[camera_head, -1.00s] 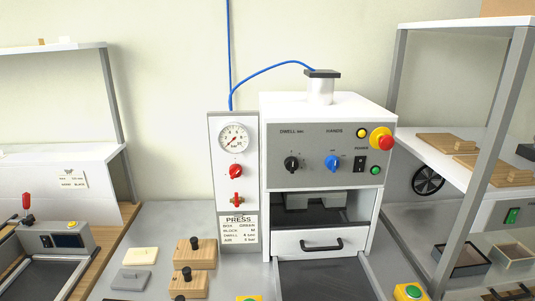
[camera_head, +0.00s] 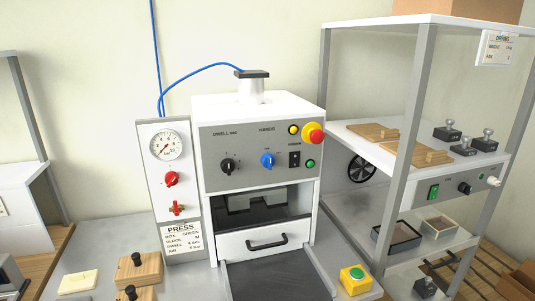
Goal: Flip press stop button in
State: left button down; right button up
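The press (camera_head: 259,104) is a white box with a grey front panel in the middle of the head view. Its red mushroom stop button (camera_head: 314,134) on a yellow collar is at the panel's upper right corner. A black rocker switch (camera_head: 294,160) is below and left of it, with a small green button (camera_head: 310,164) beside the rocker. A yellow lamp or button (camera_head: 293,130) is left of the stop button. Whether the stop button is pushed in or out, I cannot tell. Neither of my grippers shows in the view.
A gauge panel (camera_head: 148,185) stands left of the press. A green button on a yellow box (camera_head: 355,280) is at the front right. A drying rack (camera_head: 401,170) with wood pieces and weights stands close on the right. Wooden blocks (camera_head: 140,270) lie at the front left.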

aim_at(317, 136)
jog(key=l+u, duration=0.2)
jog(key=l, duration=0.45)
jog(key=k+l+u, duration=0.2)
jog(key=l, duration=0.4)
jog(key=i+l, duration=0.05)
jog(key=i, duration=0.1)
